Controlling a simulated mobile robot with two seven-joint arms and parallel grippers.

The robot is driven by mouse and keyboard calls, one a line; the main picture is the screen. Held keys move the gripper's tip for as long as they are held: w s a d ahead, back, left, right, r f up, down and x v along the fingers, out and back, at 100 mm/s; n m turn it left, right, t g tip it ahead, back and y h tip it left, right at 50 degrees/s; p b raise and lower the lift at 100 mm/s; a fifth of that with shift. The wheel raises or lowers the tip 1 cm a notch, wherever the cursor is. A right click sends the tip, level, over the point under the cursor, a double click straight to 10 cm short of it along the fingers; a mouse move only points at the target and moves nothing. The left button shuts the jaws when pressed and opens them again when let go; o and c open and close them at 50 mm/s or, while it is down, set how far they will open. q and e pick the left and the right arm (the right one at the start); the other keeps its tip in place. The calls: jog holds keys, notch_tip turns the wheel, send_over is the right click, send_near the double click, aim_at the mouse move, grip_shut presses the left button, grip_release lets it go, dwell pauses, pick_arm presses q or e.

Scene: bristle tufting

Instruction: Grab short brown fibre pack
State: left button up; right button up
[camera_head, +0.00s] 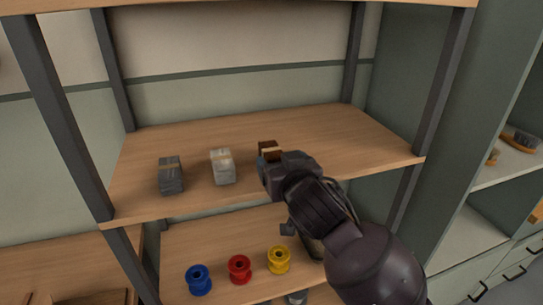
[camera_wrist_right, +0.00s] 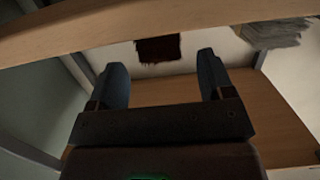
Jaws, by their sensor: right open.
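The brown fibre pack (camera_head: 268,146) stands on the upper shelf board, the rightmost of three packs in a row. In the head view my right gripper (camera_head: 270,167) is directly in front of it and hides its lower part. In the right wrist view the dark brown pack (camera_wrist_right: 158,48) lies just beyond the two fingertips, in line with the gap between them. My right gripper (camera_wrist_right: 165,78) is open and the gap is empty. My left gripper is not in view.
A pale grey pack (camera_head: 222,167) and a dark grey pack (camera_head: 171,175) stand left of the brown one. Blue (camera_head: 199,279), red (camera_head: 239,269) and yellow (camera_head: 278,260) spools sit on the lower shelf. A dark post (camera_head: 443,85) rises at right. The upper board's right part is clear.

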aim_at(273, 151)
jog(key=shift+p+x, duration=0.6)
jog(key=shift+x, duration=2.1)
jog(key=shift+a+f, duration=0.1)
jog(key=shift+f, duration=0.1)
jog(key=shift+c, duration=0.4)
jog(key=c, duration=0.9)
jog(key=shift+r, duration=0.1)
